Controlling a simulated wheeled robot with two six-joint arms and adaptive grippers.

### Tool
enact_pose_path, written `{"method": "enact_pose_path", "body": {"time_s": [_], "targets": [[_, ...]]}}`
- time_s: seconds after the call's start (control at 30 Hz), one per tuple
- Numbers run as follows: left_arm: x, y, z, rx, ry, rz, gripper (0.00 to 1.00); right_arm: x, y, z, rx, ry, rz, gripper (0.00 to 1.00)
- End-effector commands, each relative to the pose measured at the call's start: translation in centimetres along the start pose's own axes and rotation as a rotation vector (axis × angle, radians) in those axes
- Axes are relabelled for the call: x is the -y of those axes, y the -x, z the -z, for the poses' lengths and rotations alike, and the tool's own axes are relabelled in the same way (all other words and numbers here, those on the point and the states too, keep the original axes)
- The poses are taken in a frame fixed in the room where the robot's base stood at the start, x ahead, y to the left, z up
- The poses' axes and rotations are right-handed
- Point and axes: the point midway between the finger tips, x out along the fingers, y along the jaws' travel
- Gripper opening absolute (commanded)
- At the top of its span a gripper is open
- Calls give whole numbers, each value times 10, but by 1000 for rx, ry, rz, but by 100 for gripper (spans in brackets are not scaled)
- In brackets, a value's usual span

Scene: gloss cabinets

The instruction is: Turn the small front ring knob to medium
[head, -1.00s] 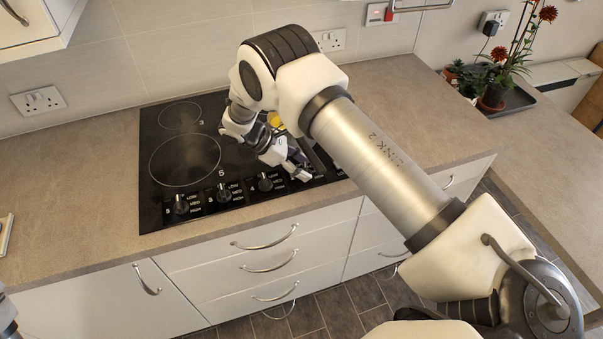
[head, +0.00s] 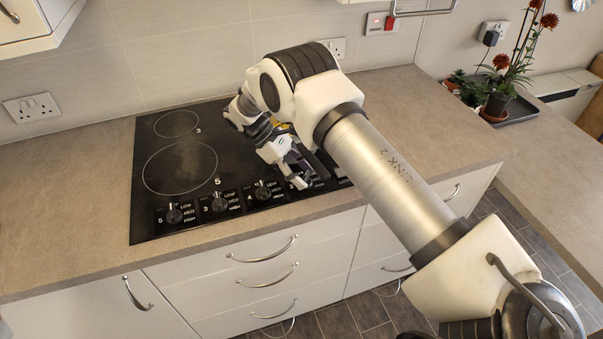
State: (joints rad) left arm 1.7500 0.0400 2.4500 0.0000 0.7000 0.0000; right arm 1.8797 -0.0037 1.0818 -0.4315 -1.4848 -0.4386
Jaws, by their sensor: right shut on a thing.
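The black hob (head: 225,160) is set in the worktop, with a row of knobs along its front edge. Three knobs show clearly: the left knob (head: 174,214), the second knob (head: 219,203) and the third knob (head: 262,191), each with LOW and MED marks. My right gripper (head: 299,180) points down at the fourth knob position, to the right of these. It is shut on that knob, which its fingers mostly hide, so its setting cannot be read. The right-hand rings are hidden behind my arm. My left gripper is not in view.
Grey-brown worktop (head: 75,215) lies clear to the left of the hob. Drawers with curved handles (head: 262,250) are below. Potted flowers (head: 497,100) stand on a dark tray at the back right. A wall cupboard (head: 30,20) hangs at the upper left.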

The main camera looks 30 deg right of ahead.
Motion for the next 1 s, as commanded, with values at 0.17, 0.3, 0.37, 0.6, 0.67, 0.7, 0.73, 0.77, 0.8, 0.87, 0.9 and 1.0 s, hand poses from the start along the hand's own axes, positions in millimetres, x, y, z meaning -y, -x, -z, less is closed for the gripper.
{"method": "enact_pose_path", "body": {"time_s": [0.17, 0.3, 0.37, 0.6, 0.67, 0.7, 0.73, 0.77, 0.8, 0.87, 0.9, 1.0], "targets": [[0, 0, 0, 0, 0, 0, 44, 2, -3, 1, 4, 4, 5, 65], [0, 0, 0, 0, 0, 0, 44, 1, -2, 1, 2, 3, 2, 73], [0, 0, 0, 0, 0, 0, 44, 1, -2, 1, 2, 3, 2, 73], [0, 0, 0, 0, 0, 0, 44, 0, 0, 0, 1, 2, -1, 73], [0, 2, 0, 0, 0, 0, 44, 0, 0, -1, 1, 6, -5, 73], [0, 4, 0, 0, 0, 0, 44, 1, 1, -1, 1, 15, -15, 73], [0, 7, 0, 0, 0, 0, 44, 1, 2, -2, 1, 27, -27, 73], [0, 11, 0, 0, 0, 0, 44, 2, 3, -3, 2, 43, -43, 73], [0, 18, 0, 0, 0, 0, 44, 2, 4, -5, 3, 72, -73, 73], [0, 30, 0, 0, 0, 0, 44, 3, 7, -7, 4, 130, -130, 73], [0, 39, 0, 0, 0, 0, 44, 4, 8, -9, 5, 174, -173, 73], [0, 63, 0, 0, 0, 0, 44, 5, 8, -11, 5, 286, -283, 73]]}}
